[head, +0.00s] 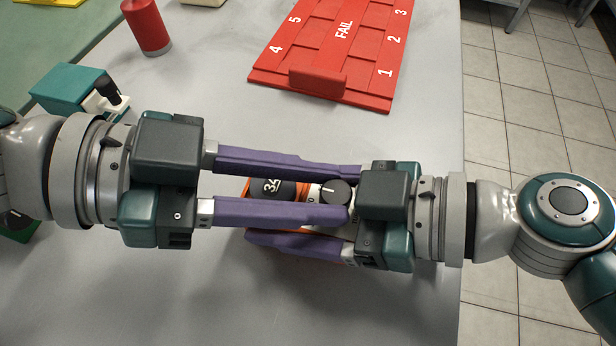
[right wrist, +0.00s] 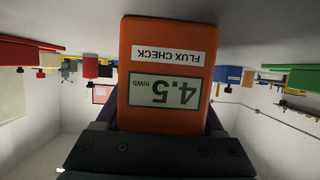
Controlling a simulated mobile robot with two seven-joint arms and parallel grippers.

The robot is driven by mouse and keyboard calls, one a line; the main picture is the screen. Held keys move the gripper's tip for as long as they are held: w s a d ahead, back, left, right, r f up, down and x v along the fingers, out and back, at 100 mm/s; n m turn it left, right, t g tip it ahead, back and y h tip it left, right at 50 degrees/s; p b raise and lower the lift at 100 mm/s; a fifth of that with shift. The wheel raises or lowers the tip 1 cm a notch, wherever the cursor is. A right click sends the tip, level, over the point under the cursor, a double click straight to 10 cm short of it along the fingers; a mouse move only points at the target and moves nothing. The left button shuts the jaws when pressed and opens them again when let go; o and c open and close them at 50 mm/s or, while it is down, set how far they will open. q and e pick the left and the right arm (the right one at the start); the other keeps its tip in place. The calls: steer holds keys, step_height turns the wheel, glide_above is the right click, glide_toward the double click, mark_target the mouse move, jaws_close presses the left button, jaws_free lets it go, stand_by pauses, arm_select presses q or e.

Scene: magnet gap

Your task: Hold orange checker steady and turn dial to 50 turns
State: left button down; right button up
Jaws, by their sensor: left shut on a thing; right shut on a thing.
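The orange checker (right wrist: 165,36) fills the middle of the right wrist view. Its label reads FLUX CHECK and its display 4.5 mWb, both upside down there. In the head view the checker (head: 247,188) is mostly hidden under the purple fingers. A black dial (head: 335,191) with a white mark sits on its top, beside a dark part with white figures, hard to read. My left gripper (head: 348,192) comes from the left, its fingers shut on the dial from either side. My right gripper (head: 262,208) comes from the right, shut on the checker; its far finger is largely hidden.
A red board (head: 330,45) marked FAIL, with numbered lanes, lies beyond the grippers. A red cylinder (head: 146,27) stands at the upper left, and a teal block (head: 72,90) at the left. The grey table (head: 200,290) is clear in front; its right edge drops to a tiled floor.

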arm_select(q)
steer(key=shift+w+m, duration=0.1)
steer(key=shift+m, duration=0.2)
steer(key=m+g, duration=0.1)
steer(key=g, duration=0.1)
steer(key=m+g, duration=0.1)
steer(key=shift+w+m+g, duration=0.3)
steer(key=shift+w+g, duration=0.05)
steer(key=shift+g, duration=0.05)
steer(key=shift+w+d+f+m+g+y, duration=0.15)
steer(key=shift+m+g+y, duration=0.3)
steer(key=shift+m+g, duration=0.55)
steer(key=shift+w+d+r+m+g+y, duration=0.15)
steer(key=shift+m+g+y, duration=0.3)
steer(key=shift+m+g, duration=0.5)
steer(key=shift+a+g, duration=0.15)
steer(key=shift+g, duration=0.1)
steer(key=c, duration=0.9)
jaws_free()
